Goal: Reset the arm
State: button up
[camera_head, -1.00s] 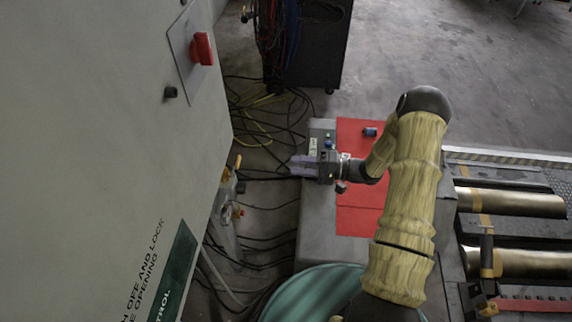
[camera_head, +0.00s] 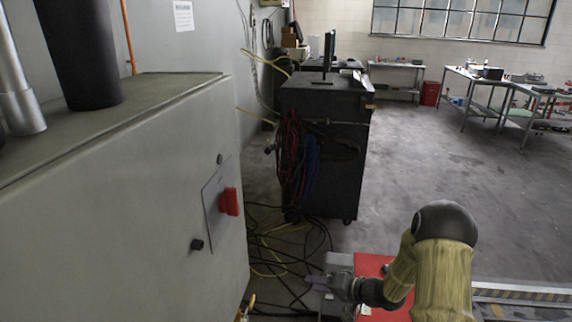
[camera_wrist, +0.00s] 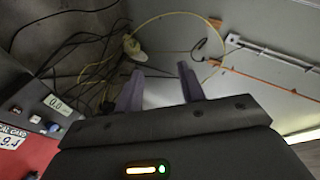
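My arm, in a wood-like sleeve with dark joints, rises at the bottom right of the head view and bends left. My gripper (camera_head: 318,283) is at its end, pointing left above the edge of the grey and red dyno unit (camera_head: 375,268). In the wrist view my gripper (camera_wrist: 162,88) shows two purple fingers standing apart with nothing between them. The dyno unit's panel with buttons and a small display (camera_wrist: 57,104) is at the left of the wrist view.
A grey cabinet with a red switch (camera_head: 228,201) fills the left. A black cart (camera_head: 335,150) with hanging cables stands ahead. Cables (camera_head: 285,245) lie on the floor between. Workbenches (camera_head: 490,85) stand far right. The floor in the middle right is clear.

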jog(key=s+d+r+h+p, duration=0.4)
jog(key=d+r+h, duration=0.3)
jog(key=r+h, duration=0.4)
jog(key=s+r+g+p, duration=0.1)
jog(key=s+r+g, duration=0.1)
jog(key=s, duration=0.7)
jog(key=s+a+r+n+g+p, duration=0.1)
jog(key=s+r, duration=0.4)
jog(key=s, duration=0.5)
jog(key=shift+a+r+g+h, duration=0.2)
jog(key=shift+g+h, duration=0.2)
jog(key=shift+g, duration=0.4)
jog(key=shift+s, duration=0.1)
